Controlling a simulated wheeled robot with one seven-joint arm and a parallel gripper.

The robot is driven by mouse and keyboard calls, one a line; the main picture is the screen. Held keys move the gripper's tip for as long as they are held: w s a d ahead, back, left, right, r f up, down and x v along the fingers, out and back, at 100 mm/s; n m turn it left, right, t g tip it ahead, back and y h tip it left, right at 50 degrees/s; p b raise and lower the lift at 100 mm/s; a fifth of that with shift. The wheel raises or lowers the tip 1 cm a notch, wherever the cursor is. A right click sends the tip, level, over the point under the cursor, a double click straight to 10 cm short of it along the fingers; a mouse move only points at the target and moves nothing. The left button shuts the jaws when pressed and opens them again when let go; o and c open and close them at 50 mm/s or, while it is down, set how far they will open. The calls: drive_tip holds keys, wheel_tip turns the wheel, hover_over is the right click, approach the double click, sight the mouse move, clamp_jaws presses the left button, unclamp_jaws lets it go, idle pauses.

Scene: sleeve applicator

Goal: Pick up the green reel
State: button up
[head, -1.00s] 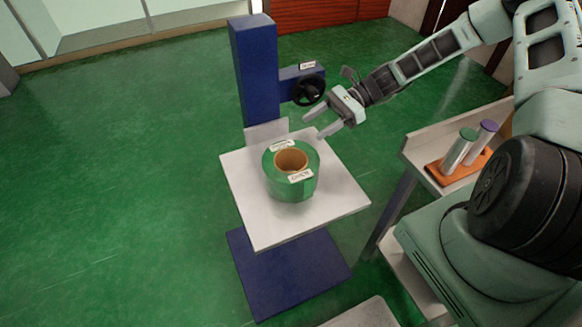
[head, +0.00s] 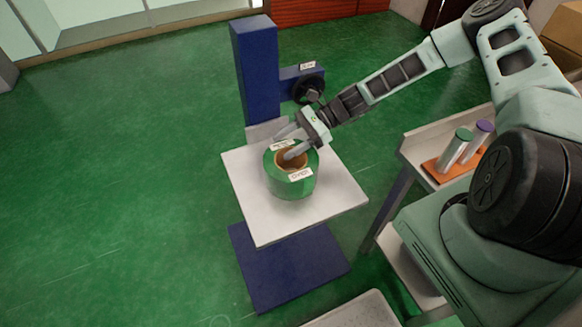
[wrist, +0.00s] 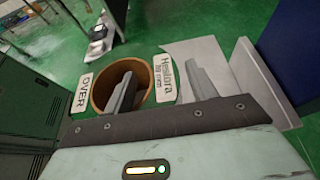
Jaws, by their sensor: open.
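The green reel (head: 285,188) stands upright on the white plate (head: 258,228) of a blue stand. It has a brown hollow core and two white labels on top. My gripper (head: 290,143) is over the reel's far rim with its jaws apart. In the wrist view, one finger of my gripper (wrist: 161,70) reaches into the brown core (wrist: 144,74). The other finger is outside the reel, beyond the label (wrist: 167,78), so the fingers lie on either side of the reel's wall. Finger depth and contact cannot be told.
A blue column (head: 256,75) with a black handwheel (head: 307,90) rises behind the plate. On the right, a bench holds an orange tray (head: 432,168) with green-capped and purple-capped cylinders. A pale tray (head: 355,312) is at the bottom. Green floor is open on the left.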

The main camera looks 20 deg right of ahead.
clamp_jaws()
drive_tip(key=shift+s+f, duration=0.1)
